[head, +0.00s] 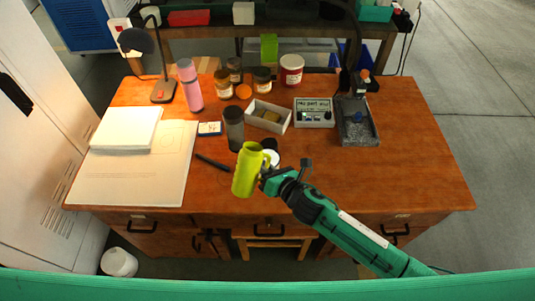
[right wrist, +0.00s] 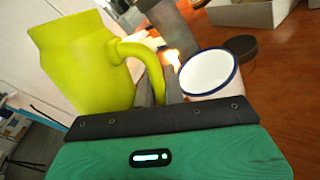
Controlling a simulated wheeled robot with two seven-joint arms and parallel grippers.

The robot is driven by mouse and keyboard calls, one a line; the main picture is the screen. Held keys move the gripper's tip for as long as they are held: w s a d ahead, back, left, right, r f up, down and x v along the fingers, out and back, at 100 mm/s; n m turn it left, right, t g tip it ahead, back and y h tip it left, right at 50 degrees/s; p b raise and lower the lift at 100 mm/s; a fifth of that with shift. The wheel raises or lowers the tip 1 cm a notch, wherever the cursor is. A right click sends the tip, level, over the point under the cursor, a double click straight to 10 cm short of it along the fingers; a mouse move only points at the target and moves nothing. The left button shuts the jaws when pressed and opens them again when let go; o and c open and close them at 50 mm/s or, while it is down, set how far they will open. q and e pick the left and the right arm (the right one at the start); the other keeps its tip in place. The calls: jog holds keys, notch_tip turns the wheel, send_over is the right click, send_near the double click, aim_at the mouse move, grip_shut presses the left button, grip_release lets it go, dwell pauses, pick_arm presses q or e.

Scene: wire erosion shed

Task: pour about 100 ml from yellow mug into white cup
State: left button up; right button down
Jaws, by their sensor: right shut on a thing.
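The yellow mug (head: 246,173) is a tall yellow-green vessel with a side handle, near the front middle of the table in the head view. My right gripper (head: 267,178) is shut on its handle; the mug also fills the left of the right wrist view (right wrist: 82,65). It appears close to upright with a slight lean. The white cup (head: 273,158) stands just behind the handle, partly hidden in the head view. In the right wrist view the cup (right wrist: 210,75) shows a blue rim and white inside, apart from the mug. My left gripper is out of view.
A grey tumbler (head: 234,130) and a dark round piece (head: 269,144) stand close behind the mug and cup. A white open box (head: 269,116) and a control box (head: 314,113) sit farther back. A black pen (head: 212,162) lies left.

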aim_at(253, 176)
jog(key=shift+s+a+r+m+g+p, duration=0.1)
jog(key=shift+s+a+m+g+p, duration=0.25)
jog(key=shift+m+p, duration=0.55)
jog(key=shift+s+a+r+m+g+p, duration=0.1)
jog(key=shift+s+m+g+p, duration=0.2)
jog(key=shift+m+g+p, duration=0.55)
jog(key=shift+s+a+r+m+g+p, duration=0.1)
jog(key=shift+s+a+m+p, duration=0.2)
jog(key=shift+m+p, duration=0.6)
jog(key=shift+s+m, duration=0.1)
jog(key=shift+m, duration=0.15)
jog(key=shift+s+a+f+m+g+y+b, duration=0.2)
jog(key=shift+s+f+m+g+y+b, duration=0.15)
jog(key=shift+m, duration=0.25)
jog(key=shift+s+a, duration=0.2)
jog(key=shift+s+a, duration=0.1)
jog(key=shift+s, duration=0.05)
